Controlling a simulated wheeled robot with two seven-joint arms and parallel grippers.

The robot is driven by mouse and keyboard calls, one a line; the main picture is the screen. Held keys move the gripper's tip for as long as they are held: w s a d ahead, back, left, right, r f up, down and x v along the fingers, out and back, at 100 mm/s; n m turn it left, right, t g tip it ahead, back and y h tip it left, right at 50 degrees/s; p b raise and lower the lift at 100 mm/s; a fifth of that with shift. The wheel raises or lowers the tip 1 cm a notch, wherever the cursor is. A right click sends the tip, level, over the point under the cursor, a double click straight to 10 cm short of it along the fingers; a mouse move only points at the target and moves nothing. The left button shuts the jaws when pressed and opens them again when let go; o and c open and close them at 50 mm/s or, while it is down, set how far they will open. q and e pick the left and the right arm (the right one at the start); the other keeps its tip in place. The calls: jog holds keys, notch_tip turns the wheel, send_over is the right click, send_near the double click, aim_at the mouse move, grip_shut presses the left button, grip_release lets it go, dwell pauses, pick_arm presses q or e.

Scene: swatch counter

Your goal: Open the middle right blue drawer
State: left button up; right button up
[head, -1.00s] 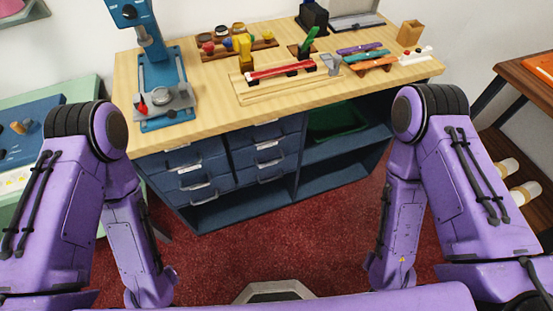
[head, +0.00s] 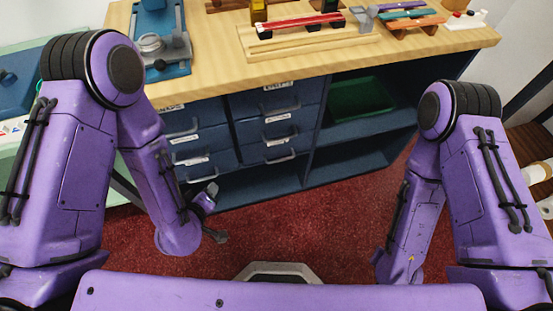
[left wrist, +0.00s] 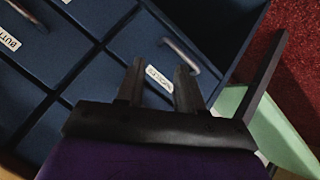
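The blue drawer unit (head: 228,132) under the counter has two columns of three drawers, all shut. The middle right drawer (head: 300,120) has a white label and a grey bar handle (head: 281,138). My left gripper (head: 215,214) is low in front of the left column, apart from the handles and left of the middle right drawer. In the left wrist view, the left gripper (left wrist: 159,68) has its two fingers apart with nothing between them. Labelled blue drawer fronts (left wrist: 85,50) and a handle (left wrist: 190,55) show beyond it. My right gripper is not visible; only my right arm shows.
Open blue shelves with a green bin (head: 360,98) are right of the drawers. The wooden countertop (head: 215,70) overhangs the drawers and holds a blue press (head: 158,50) and several tools. The red floor (head: 310,225) in front is clear.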

aim_at(259, 127)
pick_arm(q)
jog(key=w+d+f+n+t+h+b, duration=0.1)
jog(key=w+d+f+t+h+b, duration=0.25)
jog(key=w+d+b, duration=0.45)
jog(key=d+r+n+t+h+b, duration=0.2)
jog(key=d+r+t+h+b, duration=0.3)
jog(key=b, duration=0.5)
jog(key=w+d+b, duration=0.1)
jog(key=w+d, duration=0.5)
jog(key=w, duration=0.2)
jog(key=shift+w+d+r+g, duration=0.2)
jog(key=shift+d+r+g, duration=0.05)
jog(key=shift+r+g, duration=0.2)
jog(key=shift+h, duration=0.25)
grip_shut()
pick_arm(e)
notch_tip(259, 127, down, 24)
